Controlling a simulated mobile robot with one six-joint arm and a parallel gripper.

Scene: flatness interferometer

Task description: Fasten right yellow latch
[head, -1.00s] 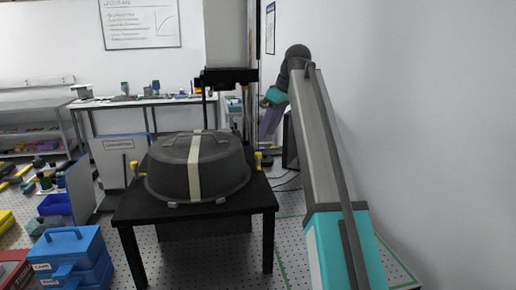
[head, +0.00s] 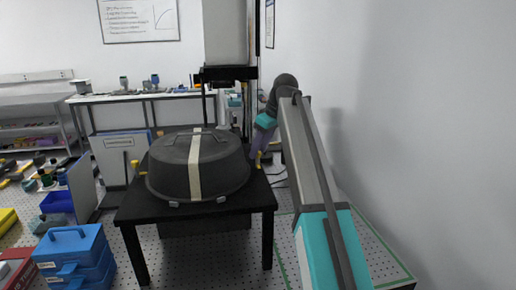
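The right yellow latch (head: 258,156) stands at the right edge of the black table, beside the dark domed cover. My gripper (head: 257,152) reaches down from the wrist right at this latch and partly hides it. Its fingers are too small and too covered to tell whether they are open or shut. The left yellow latch (head: 136,166) stands upright at the table's left side. The dark grey cover (head: 225,165) has a pale stripe across its top and sits on the black table (head: 140,208).
Blue toolboxes (head: 75,255) stand on the floor at the lower left. A white bench (head: 145,97) with small items stands at the back. A dark column-mounted part (head: 228,74) hangs behind the cover. The wall lies close on my arm's right.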

